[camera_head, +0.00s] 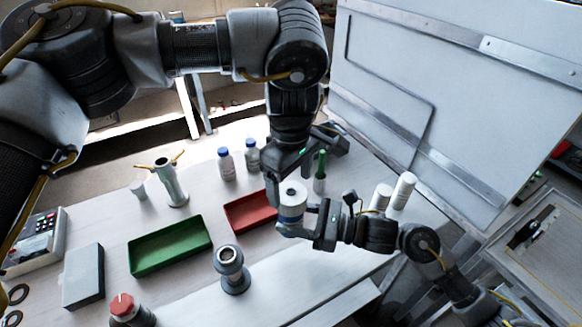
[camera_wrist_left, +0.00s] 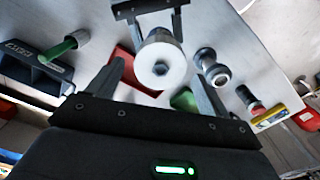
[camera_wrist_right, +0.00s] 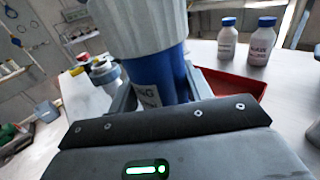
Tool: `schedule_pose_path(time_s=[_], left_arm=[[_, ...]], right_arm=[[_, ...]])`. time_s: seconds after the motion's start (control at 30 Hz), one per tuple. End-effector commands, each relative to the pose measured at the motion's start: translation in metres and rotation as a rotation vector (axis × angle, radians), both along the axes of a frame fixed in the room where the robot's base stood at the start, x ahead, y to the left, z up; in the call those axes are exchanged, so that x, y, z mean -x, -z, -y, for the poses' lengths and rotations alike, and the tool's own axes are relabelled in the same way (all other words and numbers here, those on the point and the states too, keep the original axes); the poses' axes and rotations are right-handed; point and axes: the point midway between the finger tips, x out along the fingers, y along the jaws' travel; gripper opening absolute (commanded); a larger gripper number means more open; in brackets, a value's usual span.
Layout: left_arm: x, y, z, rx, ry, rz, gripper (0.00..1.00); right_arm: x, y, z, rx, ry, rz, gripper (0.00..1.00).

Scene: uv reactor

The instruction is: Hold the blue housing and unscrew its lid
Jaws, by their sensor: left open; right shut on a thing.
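The blue housing (camera_head: 291,229) stands upright with its large white ribbed lid (camera_head: 292,193) on top. In the right wrist view the blue body (camera_wrist_right: 173,72) with a label is between my fingers, and the lid (camera_wrist_right: 142,22) is above it. My right gripper (camera_head: 300,222) is shut on the blue body from the side; it also shows in the right wrist view (camera_wrist_right: 160,95). My left gripper (camera_wrist_left: 158,82) is open above the housing, its fingers to either side of the lid's round top (camera_wrist_left: 159,66), with gaps visible. The lower housing is partly hidden by my right gripper.
A red tray (camera_head: 232,222) and a green tray (camera_head: 143,267) lie left of the housing. A grey flanged fitting (camera_head: 232,270) stands in front. Two bottles (camera_head: 226,164) and a green-handled tool (camera_head: 320,166) are behind. White cylinders (camera_head: 403,190) stand at right, near a large panel (camera_head: 470,90).

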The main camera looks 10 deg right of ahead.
Motion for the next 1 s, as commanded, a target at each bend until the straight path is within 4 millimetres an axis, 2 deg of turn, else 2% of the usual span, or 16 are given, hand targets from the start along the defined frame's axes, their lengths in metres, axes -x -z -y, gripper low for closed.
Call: schedule_pose_path(time_s=[0.1,0.3,0.67,1.0], left_arm=[[0.0,0.018,0.0,0.001,-0.001,-0.003,0.79],[0.0,0.036,0.0,0.001,-0.002,-0.001,0.79],[0.0,0.04,0.0,0.001,-0.002,0.001,0.78],[0.0,0.04,0.0,0.002,-0.002,0.001,0.35]], right_arm=[[0.0,-0.001,0.0,-0.001,0.0,0.002,0.0],[0.0,-0.001,0.0,-0.001,0.0,0.002,0.0],[0.0,-0.001,0.0,-0.001,0.0,0.002,0.0],[0.0,-0.001,0.0,-0.001,0.0,0.002,0.0]])
